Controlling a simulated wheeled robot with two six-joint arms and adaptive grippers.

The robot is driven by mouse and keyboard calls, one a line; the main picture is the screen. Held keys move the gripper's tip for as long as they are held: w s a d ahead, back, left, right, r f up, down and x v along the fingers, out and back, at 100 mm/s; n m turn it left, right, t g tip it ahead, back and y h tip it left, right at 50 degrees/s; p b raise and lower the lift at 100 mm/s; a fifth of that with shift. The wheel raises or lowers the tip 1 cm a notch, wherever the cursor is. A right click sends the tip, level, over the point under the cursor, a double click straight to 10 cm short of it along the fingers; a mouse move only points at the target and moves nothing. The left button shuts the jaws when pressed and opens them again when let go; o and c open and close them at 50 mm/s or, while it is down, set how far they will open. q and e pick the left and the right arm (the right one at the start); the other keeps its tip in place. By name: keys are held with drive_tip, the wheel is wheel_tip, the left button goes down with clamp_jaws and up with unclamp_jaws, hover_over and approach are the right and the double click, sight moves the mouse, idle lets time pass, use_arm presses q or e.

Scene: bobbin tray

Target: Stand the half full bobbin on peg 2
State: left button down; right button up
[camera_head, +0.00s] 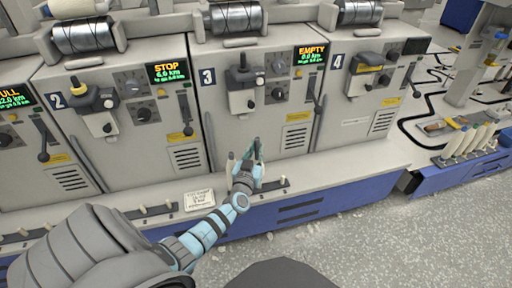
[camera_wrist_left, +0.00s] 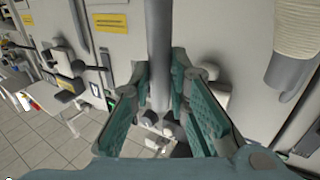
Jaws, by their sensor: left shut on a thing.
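My left gripper (camera_head: 248,163) is in front of the machine marked 3, above the low ledge. In the left wrist view its teal fingers (camera_wrist_left: 162,100) are closed around a plain grey tube (camera_wrist_left: 159,45). The tube runs up out of the picture, so I cannot tell how much thread is on it. A cream, thread-wound bobbin with a grey end (camera_wrist_left: 300,35) is at the right of the wrist view, apart from the fingers. In the head view a slim pale bobbin (camera_head: 230,163) stands just left of the gripper. No peg number is readable.
Machine displays read STOP 6.0 km (camera_head: 167,73) and EMPTY 0.0 km (camera_head: 310,54). A white card (camera_head: 199,200) lies on the ledge (camera_head: 345,182). Short pegs (camera_head: 155,210) sit left of it. Several bobbins (camera_head: 465,142) stand on a rack at the right. Levers (camera_head: 185,120) project from the machines.

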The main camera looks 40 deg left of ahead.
use_arm(q)
drive_tip(key=shift+s+d+r+p, duration=0.1)
drive_tip(key=shift+d+p, duration=0.2)
drive_tip(key=shift+f+b, duration=1)
drive_tip(key=shift+f, duration=0.25)
idle(0.5)
idle(0.4)
drive_tip(key=shift+r+p, duration=0.85)
drive_tip(key=shift+p, duration=0.1)
drive_tip(key=shift+f+b, duration=0.9)
drive_tip(key=shift+f, duration=0.35)
idle(0.5)
